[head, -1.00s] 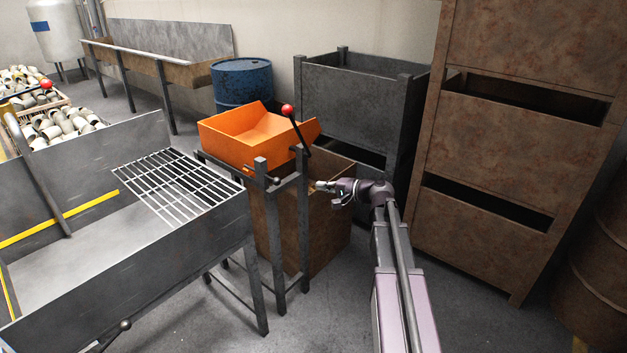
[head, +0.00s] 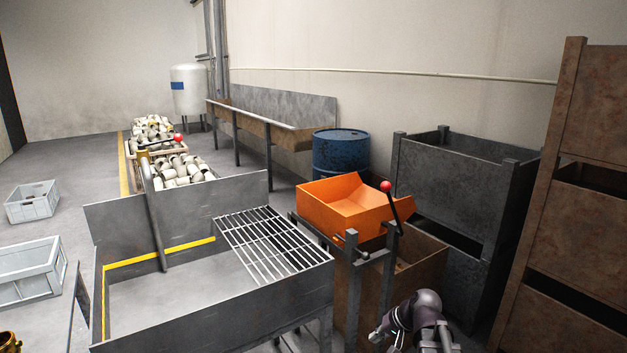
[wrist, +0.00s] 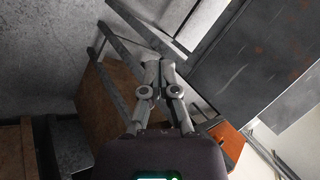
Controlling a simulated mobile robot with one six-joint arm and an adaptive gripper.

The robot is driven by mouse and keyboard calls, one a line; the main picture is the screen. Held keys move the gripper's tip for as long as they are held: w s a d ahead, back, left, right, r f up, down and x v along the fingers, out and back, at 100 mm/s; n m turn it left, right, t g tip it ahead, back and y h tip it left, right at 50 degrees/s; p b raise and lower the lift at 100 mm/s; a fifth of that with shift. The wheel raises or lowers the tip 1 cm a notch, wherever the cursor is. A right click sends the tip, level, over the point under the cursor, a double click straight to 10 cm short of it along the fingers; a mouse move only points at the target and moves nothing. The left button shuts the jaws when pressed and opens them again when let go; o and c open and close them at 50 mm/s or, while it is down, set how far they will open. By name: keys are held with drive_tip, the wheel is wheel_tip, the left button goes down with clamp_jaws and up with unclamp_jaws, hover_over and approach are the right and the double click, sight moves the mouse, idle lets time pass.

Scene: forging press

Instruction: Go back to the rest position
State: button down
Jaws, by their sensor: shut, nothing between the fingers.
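My gripper (wrist: 160,68) is in the middle of the wrist view, its two fingers drawn together with nothing between them. In the head view my gripper (head: 380,334) is small and low at the bottom right, in front of the brown bin (head: 415,262). It appears apart from the bin and from the orange tilting tray (head: 345,205) above it. The orange tray also shows at the right of the wrist view (wrist: 229,143). My lower arm is cut off by the bottom edge of the head view.
A grey metal trough (head: 215,313) with a grate (head: 270,243) stands left of my arm. A lever with a red knob (head: 386,186) rises beside the orange tray. Dark grey (head: 455,185) and rusty brown (head: 545,310) stacked crates stand at the right. Open floor (head: 60,180) lies at the far left.

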drive_tip(key=s+f+n+g+h, duration=0.3)
drive_tip(key=s+h, duration=0.3)
drive_tip(key=s, duration=0.5)
wheel_tip(320, 180, up, 17)
drive_tip(key=p, duration=1.7)
drive_tip(key=shift+d+f, duration=0.15)
drive_tip(key=shift+f, duration=0.05)
drive_tip(key=shift+f, duration=0.1)
